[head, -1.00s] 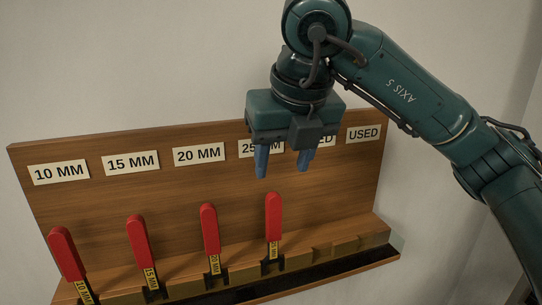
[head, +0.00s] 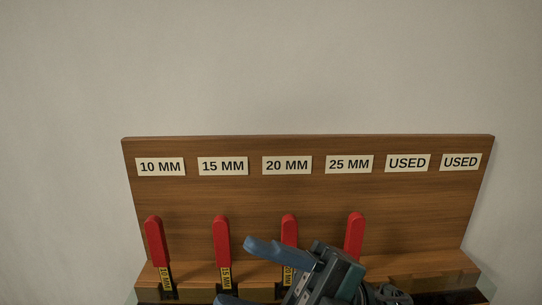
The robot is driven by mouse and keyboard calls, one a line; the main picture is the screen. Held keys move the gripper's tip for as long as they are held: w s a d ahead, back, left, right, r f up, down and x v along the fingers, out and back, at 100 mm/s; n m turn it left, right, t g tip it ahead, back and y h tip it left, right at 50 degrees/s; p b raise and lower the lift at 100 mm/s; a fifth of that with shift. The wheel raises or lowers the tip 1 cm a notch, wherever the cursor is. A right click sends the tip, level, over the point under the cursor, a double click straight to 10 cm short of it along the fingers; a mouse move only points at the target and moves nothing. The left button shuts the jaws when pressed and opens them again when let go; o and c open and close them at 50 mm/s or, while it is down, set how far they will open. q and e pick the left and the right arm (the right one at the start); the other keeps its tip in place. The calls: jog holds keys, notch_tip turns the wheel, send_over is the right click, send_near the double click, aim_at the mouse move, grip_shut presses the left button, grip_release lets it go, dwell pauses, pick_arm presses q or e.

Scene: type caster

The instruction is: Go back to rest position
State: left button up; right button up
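My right gripper (head: 236,272) is in the lower middle of the head view, its blue fingers pointing left. The fingers are spread apart with nothing seen between them, though the lower one is partly cut off by the bottom edge. It shows in front of the wooden rack (head: 310,215) and hides part of it. Red-handled tools stand in the rack under the labels 10 MM (head: 154,238), 15 MM (head: 222,240), 20 MM (head: 289,228) and 25 MM (head: 354,235). My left gripper is not in view.
The two places under the USED labels (head: 408,163) at the right of the rack show no tools. A pale wall (head: 300,70) stands behind. The room above the rack is clear.

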jog(key=w+d+f+m+t+h, duration=0.4)
jog(key=f+m+t+h, duration=0.15)
jog(key=m+t, duration=0.7)
jog(key=w+d+f+m+t+h, duration=0.3)
jog(key=d+f+m+t+h, duration=0.25)
jog(key=m+t, duration=0.75)
jog(key=s+d+f+m+g+h, duration=0.3)
jog(key=s+f+m+g+h, duration=0.1)
jog(key=f, duration=0.6)
jog(key=s+d+f+m+g+h, duration=0.3)
jog(key=s+f+m+h, duration=0.15)
jog(key=f, duration=0.65)
pick_arm(q)
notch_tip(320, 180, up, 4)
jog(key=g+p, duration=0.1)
jog(key=p, duration=0.6)
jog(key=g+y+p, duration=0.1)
jog(key=p, duration=0.7)
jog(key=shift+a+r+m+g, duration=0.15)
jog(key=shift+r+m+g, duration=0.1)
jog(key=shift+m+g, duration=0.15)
pick_arm(e)
notch_tip(320, 180, up, 5)
jog(key=n+g+h, duration=0.1)
jog(key=g, duration=0.2)
jog(key=shift+w, duration=0.15)
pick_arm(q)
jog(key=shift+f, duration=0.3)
pick_arm(e)
jog(key=shift+f, duration=0.3)
